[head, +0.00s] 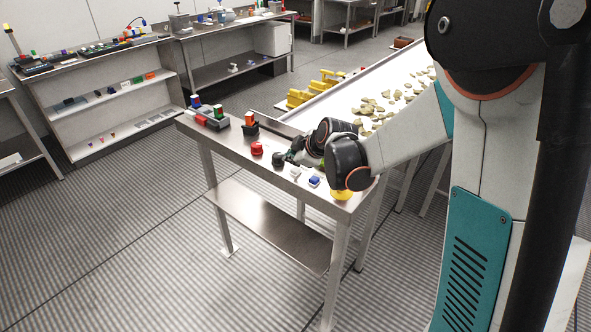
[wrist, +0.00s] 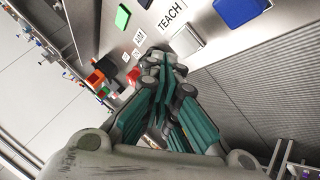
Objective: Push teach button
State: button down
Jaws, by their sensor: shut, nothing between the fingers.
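The button beside the printed TEACH label is a pale square button (wrist: 186,41). It shows as a white button (head: 295,172) on the steel table's top in the head view. My gripper (wrist: 158,58) is shut and empty, with its teal fingers together. In the head view my gripper (head: 293,157) is low over the table, just behind the white button. Whether the tips touch anything is not clear.
A blue button (head: 314,181) is right of the white one, and a red button (head: 257,148) is to the left. A yellow item (head: 341,195) is at the right table corner. A green square (wrist: 122,16) shows in the wrist view. A conveyor (head: 345,98) carrying pale pieces runs behind.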

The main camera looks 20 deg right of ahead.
aim_at(293, 170)
jog(key=shift+f, duration=0.35)
jog(key=shift+f+b, duration=0.45)
jog(key=shift+b, duration=0.2)
dwell(0.4)
jog(key=shift+r, duration=0.1)
dwell(0.3)
jog(key=shift+r+p, duration=0.6)
jog(key=shift+r, duration=0.2)
jog(key=shift+r+p, duration=1.75)
jog(key=shift+r, duration=0.7)
